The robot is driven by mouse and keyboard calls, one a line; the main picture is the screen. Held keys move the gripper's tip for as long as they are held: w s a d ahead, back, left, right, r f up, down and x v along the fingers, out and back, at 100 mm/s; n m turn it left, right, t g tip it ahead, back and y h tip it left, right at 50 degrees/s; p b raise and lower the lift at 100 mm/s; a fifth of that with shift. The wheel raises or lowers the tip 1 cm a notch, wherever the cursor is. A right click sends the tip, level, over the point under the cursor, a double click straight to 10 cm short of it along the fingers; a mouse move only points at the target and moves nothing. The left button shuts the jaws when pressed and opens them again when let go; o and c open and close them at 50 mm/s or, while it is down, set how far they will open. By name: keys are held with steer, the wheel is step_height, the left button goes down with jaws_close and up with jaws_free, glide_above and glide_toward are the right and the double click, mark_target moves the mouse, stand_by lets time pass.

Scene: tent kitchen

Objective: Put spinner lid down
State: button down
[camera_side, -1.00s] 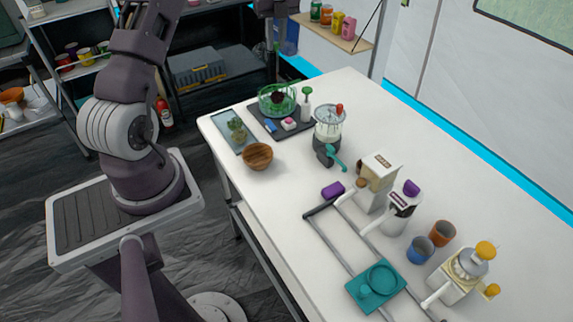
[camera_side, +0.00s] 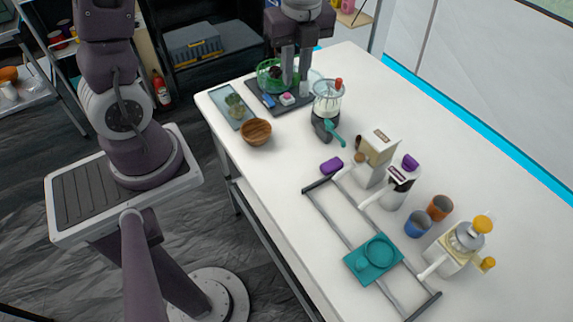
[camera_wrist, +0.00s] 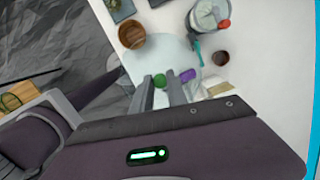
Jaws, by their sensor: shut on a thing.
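My gripper (camera_side: 296,82) is low over the dark tray at the table's far end. In the wrist view, its two fingers (camera_wrist: 161,88) are shut on the green knob (camera_wrist: 159,79) of the spinner lid. The lid (camera_wrist: 163,54) is a pale, see-through disc beyond the fingers. I cannot make out the lid in the side view, nor tell whether it touches anything below. The green spinner bowl (camera_side: 266,75) stands on the tray, just left of the fingers and partly hidden.
A wooden bowl (camera_side: 256,132), a glass-topped blender (camera_side: 327,105) with a red knob and a purple block (camera_side: 331,166) stand nearby. White table shows around the wooden bowl.

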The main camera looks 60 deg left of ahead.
mark_target(286, 96)
steer(key=s, duration=0.1)
steer(key=s+d+f, duration=0.1)
steer(key=s+d, duration=0.1)
steer(key=shift+s+d+f, duration=0.2)
steer(key=shift+s+d, duration=0.05)
steer(key=shift+s, duration=0.1)
step_height(286, 96, down, 21)
steer(key=shift+w, duration=0.15)
steer(key=c, duration=1.3)
jaws_free()
steer(key=shift+f, duration=0.15)
